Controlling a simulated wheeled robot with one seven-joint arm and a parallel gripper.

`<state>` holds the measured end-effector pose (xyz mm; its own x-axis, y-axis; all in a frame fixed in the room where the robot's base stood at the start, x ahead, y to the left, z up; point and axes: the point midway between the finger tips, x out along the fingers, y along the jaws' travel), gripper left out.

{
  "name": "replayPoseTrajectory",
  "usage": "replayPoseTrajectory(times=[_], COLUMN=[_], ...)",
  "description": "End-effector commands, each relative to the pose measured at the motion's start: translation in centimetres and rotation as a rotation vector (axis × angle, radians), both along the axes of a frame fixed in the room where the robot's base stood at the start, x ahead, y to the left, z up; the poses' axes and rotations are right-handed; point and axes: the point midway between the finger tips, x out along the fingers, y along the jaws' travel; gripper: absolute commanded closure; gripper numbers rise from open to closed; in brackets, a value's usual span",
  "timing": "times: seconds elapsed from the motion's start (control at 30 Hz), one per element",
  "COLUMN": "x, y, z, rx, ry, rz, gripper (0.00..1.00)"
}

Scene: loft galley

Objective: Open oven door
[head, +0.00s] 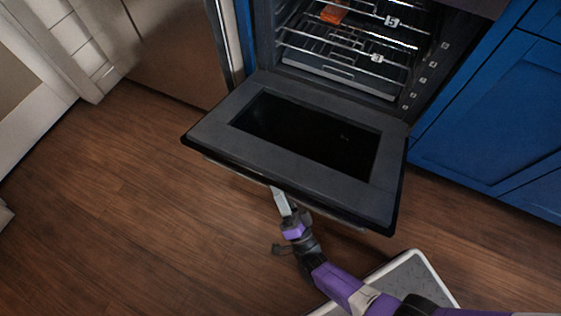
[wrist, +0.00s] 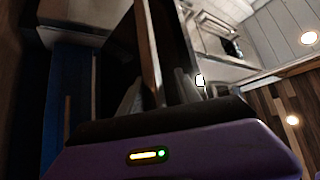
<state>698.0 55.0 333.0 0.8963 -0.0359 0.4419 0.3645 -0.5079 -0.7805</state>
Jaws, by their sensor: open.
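The oven door (head: 225,118) is swung down and lies roughly flat in front of the oven (head: 258,40), with its inner side and dark glass facing up. The oven's inside is exposed, with wire racks (head: 330,52). My gripper (head: 279,193) is at the door's front edge, partly below it. In the wrist view, my gripper's two fingers (wrist: 158,82) are apart, and a long pale brown bar (wrist: 148,42), seemingly the door handle, runs between them. I cannot tell whether the fingers touch it. Most of the handle is hidden under the door in the head view.
A small orange item (head: 333,14) is on the upper rack. Blue cabinets (head: 495,125) stand right of the oven, and a brown panel (head: 180,50) stands to its left. The wooden floor (head: 120,200) is clear left of the door.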

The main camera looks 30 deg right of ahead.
Motion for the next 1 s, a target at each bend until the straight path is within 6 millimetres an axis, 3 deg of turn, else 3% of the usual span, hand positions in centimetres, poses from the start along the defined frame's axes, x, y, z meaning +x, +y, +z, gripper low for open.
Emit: replayPoseTrajectory(times=[0.03,0.2,0.5,0.7,1.0], x=[0.0,-0.1,0.0,0.0,0.0], y=[0.1,0.1,0.3,0.4,0.2], z=[2.0,5.5,10.4,11.5,11.5], rx=[0.001,0.001,-0.001,-0.003,-0.001], ry=[-0.007,-0.008,-0.009,-0.01,-0.009], rz=[0.002,0.003,0.005,0.009,0.005], gripper=[0.56,0.56,0.56,0.56,0.56])
